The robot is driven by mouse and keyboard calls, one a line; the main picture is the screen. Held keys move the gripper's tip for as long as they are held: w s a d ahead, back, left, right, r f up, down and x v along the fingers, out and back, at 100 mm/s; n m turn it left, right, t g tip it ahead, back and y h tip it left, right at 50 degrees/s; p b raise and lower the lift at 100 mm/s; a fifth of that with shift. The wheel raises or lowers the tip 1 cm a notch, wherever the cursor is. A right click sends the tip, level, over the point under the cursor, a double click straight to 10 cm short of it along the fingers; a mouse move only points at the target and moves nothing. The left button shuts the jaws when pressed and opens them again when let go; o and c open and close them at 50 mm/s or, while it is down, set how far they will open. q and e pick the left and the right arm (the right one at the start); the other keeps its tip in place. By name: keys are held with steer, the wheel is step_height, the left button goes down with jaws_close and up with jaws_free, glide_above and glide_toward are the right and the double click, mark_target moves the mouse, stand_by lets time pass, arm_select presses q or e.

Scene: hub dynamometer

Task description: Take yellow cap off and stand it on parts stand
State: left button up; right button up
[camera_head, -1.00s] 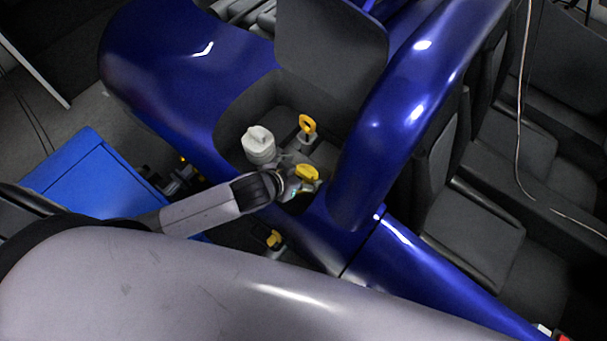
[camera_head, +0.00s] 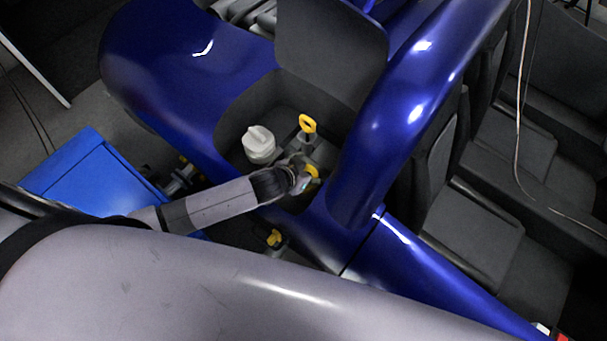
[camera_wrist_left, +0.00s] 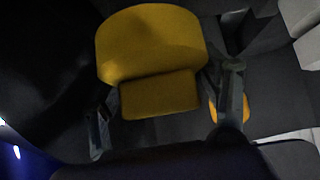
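The yellow cap (camera_head: 313,172) is in the recess of the blue body in the head view, partly hidden by my left gripper (camera_head: 303,176). In the left wrist view the cap (camera_wrist_left: 152,60) fills the upper middle, between the two fingers of the gripper (camera_wrist_left: 165,105). Dark narrow gaps seem to show beside its lower block, and I cannot tell whether the fingers touch it. My right gripper is not in view. No parts stand is clearly identifiable; a blue box-like unit (camera_head: 85,180) stands at left.
A white capped reservoir (camera_head: 258,143) and a yellow ring handle (camera_head: 307,124) stand close behind the gripper. Another yellow piece (camera_head: 274,238) is lower down. The recess walls and curved blue panel (camera_head: 400,120) leave little room. A yellow-orange thing (camera_wrist_left: 235,108) shows behind one finger.

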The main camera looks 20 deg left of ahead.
arm_select(q)
steer(key=c, duration=0.8)
steer(key=shift+r, duration=0.1)
